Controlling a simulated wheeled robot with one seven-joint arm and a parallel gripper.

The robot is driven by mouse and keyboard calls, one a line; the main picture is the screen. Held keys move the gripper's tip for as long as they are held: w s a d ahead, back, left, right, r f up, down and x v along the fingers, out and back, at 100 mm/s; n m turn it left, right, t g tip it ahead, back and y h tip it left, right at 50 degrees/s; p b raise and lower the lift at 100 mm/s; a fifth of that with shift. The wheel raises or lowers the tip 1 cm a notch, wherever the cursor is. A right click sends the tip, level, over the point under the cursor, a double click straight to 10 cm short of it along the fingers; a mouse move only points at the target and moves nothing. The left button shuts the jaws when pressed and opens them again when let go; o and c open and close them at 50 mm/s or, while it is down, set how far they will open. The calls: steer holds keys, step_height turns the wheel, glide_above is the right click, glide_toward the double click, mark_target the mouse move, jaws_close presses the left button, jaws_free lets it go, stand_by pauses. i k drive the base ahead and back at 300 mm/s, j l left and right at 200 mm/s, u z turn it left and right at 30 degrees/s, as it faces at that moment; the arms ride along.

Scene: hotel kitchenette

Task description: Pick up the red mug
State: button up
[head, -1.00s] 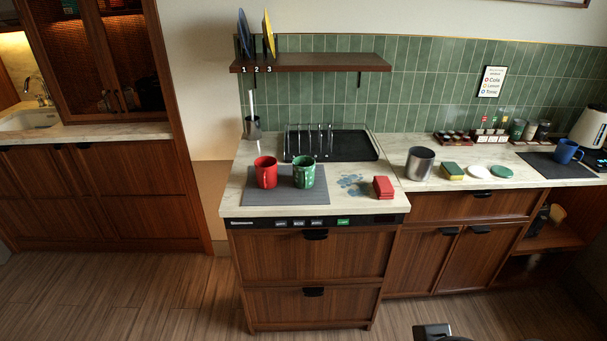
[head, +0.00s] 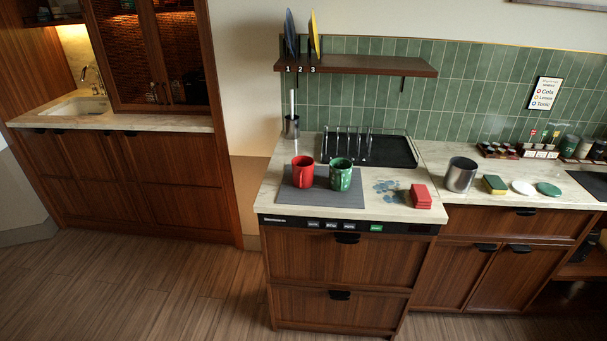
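The red mug (head: 302,172) stands upright on a grey mat (head: 322,198) on the counter over the drawer unit. A green mug (head: 340,175) with a pale pattern stands close to its right on the same mat. Nothing covers the red mug from the front. My gripper is not in view.
Behind the mugs is a black drying rack tray (head: 392,152). To the right are red folded cloths or blocks (head: 420,196), a blue wet-looking patch (head: 387,188), a metal canister (head: 461,174) and a sponge (head: 494,184). A shelf (head: 380,66) hangs above. The floor in front is clear.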

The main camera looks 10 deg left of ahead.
mark_target(302, 175)
steer(key=i+j+u, duration=0.25)
steer(key=i+j, duration=0.55)
steer(key=i+j+u, duration=0.3)
steer(key=i+j, duration=0.4)
steer(key=i, duration=0.15)
